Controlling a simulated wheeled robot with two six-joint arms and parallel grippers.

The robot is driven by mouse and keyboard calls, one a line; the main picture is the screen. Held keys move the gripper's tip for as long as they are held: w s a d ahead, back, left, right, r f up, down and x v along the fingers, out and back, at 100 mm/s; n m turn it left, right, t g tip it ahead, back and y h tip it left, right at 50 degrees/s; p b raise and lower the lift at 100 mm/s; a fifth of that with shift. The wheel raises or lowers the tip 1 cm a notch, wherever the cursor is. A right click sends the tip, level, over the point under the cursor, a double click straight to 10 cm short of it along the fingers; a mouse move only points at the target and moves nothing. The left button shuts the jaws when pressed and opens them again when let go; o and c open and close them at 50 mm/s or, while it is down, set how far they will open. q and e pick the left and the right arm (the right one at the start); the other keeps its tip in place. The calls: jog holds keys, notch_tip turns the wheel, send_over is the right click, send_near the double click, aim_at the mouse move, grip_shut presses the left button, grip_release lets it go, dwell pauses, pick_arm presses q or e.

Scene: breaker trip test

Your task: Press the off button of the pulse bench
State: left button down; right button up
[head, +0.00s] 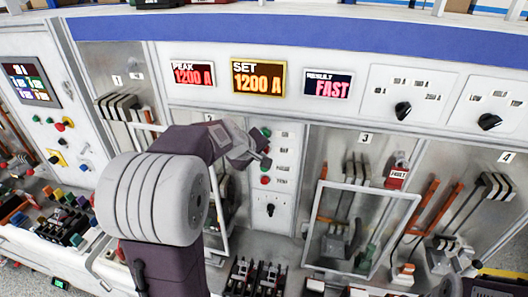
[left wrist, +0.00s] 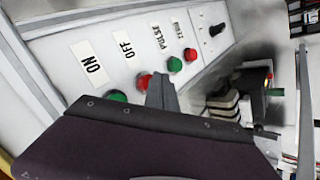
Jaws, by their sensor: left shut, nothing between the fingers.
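The pulse bench's button panel (head: 285,205) stands in the middle of the head view. In the left wrist view its buttons run in a slanted row: a green ON button (left wrist: 116,96), the red OFF button (left wrist: 145,80), a green PULSE button (left wrist: 174,64) and another red button (left wrist: 190,54). My left gripper (head: 265,160) is shut and empty, close to the panel. In the left wrist view its fingertips (left wrist: 159,80) appear just beside the OFF button, on the PULSE side. I cannot tell whether they touch it. My right gripper is not visible.
Displays above read PEAK 1200 A (head: 193,74), SET 1200 A (head: 258,78) and RESULT FAST (head: 328,87). A black rotary knob (head: 270,210) sits below the buttons. A clear framed door (head: 318,215) guards bay 3 at right, with a red FAULT tag (head: 397,173) beside it.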

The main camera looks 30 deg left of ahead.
pick_arm(q)
jog(key=shift+w+a, duration=0.1)
jog(key=shift+w, duration=0.35)
dwell(0.7)
dwell(0.4)
jog(key=shift+s+d+b, duration=0.2)
jog(key=shift+s+b, duration=0.1)
jog(key=shift+s, duration=0.6)
jog(key=shift+s, duration=0.1)
jog(key=s, duration=0.2)
jog(key=s+d+b, duration=0.1)
jog(key=s, duration=0.1)
jog(key=shift+s+d, duration=0.1)
jog(key=shift+s, duration=0.25)
